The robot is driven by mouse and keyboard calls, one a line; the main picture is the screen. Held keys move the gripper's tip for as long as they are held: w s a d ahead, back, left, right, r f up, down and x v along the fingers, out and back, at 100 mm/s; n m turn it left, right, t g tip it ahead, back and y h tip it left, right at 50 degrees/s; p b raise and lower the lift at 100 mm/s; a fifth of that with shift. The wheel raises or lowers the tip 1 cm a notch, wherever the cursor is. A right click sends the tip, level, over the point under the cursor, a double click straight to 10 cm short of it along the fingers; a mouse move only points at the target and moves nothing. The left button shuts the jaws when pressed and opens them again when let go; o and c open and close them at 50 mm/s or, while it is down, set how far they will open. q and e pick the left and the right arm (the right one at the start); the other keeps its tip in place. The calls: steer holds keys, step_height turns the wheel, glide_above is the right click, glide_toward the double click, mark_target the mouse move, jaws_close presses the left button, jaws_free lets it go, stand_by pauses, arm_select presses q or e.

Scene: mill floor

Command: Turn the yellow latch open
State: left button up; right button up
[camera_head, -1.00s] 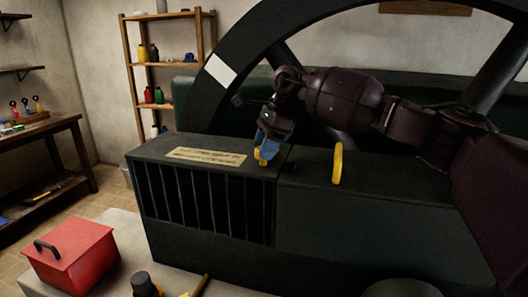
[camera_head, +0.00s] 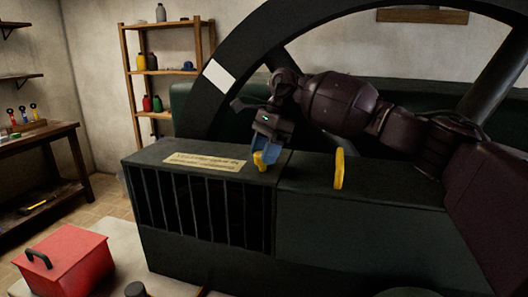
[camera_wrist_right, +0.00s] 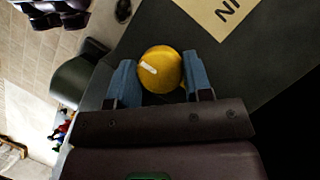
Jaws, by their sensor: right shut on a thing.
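The yellow latch (camera_head: 259,161) sits on top of a dark green machine housing (camera_head: 350,226), near the front edge by a cream label plate. In the right wrist view the latch (camera_wrist_right: 161,69) is a round yellow knob with a short white mark. My right gripper (camera_head: 264,158) comes down on it from above, its two blue fingers on either side. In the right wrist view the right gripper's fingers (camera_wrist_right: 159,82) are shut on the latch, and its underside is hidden. My left gripper does not show in the head view.
A yellow upright handle (camera_head: 339,168) stands on the housing right of the latch. A large dark wheel (camera_head: 215,110) rises behind. A red box (camera_head: 68,268) is at the lower left. A shelf (camera_head: 170,73) and workbench (camera_head: 40,140) stand behind at left.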

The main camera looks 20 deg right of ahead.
steer(key=o, duration=0.9)
steer(key=v, duration=1)
steer(key=shift+d+r, duration=0.2)
steer(key=shift+r, duration=0.2)
